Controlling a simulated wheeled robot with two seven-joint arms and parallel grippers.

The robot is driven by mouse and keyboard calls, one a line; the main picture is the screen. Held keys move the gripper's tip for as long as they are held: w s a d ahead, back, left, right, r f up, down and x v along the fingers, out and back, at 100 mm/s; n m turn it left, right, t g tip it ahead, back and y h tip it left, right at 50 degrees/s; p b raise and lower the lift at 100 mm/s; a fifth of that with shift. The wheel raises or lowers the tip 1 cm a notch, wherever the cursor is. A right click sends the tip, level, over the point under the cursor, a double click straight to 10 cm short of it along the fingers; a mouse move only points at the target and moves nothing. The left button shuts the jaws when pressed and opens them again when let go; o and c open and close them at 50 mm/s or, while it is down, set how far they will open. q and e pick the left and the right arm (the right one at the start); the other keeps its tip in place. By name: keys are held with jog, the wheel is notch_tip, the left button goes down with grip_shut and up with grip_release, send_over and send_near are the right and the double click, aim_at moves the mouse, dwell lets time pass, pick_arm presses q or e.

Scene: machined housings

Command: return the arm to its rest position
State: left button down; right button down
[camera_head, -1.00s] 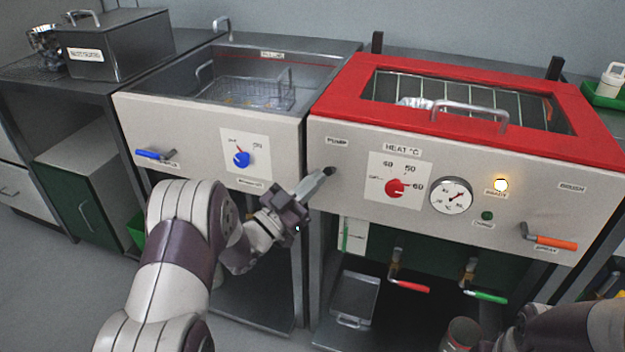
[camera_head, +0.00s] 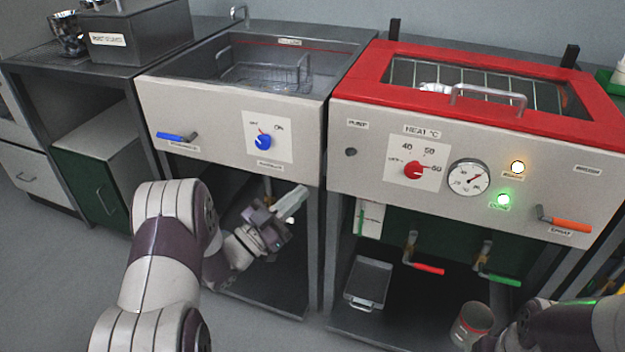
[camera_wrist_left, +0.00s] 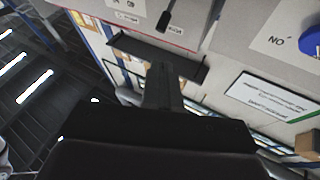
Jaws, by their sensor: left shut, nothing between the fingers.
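My left gripper (camera_head: 292,203) is shut and empty. In the head view it hangs in front of the left machine, below its front panel (camera_head: 215,130) and near the right leg, apart from the panel. In the left wrist view the closed fingers (camera_wrist_left: 163,85) point away from the camera, with part of a labelled panel and a blue knob (camera_wrist_left: 312,42) beyond them. My right arm shows only as a dark and white part at the lower right of the head view; its gripper is out of the picture.
The red-topped machine (camera_head: 440,112) stands to the right, with a PUMP button (camera_head: 351,152), red knob (camera_head: 413,170), gauge (camera_head: 468,177) and orange-handled lever (camera_head: 570,225). Its amber lamp (camera_head: 517,167) and green lamp (camera_head: 503,199) are lit. Red and green valve handles hang below. Floor at the left is clear.

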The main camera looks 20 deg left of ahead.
pick_arm(q)
jog(key=s+a+f+n+g+y, duration=0.2)
jog(key=a+f+n+g+y, duration=0.3)
jog(key=f, duration=0.3)
jog(key=s+a+f+n+g+y, duration=0.25)
jog(key=a+f+g+y, duration=0.2)
jog(key=f+y, duration=0.35)
jog(key=s+d+r+n+g+h, duration=0.15)
jog(key=s+d+g, duration=0.25)
jog(key=s, duration=0.4)
jog(key=s+d+r+n+g+y, duration=0.1)
jog(key=s+d+r+g, duration=0.1)
jog(key=s+d+g, duration=0.5)
notch_tip(320, 180, up, 32)
jog(key=s+d+m+t+p, duration=0.1)
jog(key=d+t+p, duration=0.1)
jog(key=p, duration=2.7)
jog(key=shift+s+t+h, duration=0.35)
jog(key=shift+t, duration=0.2)
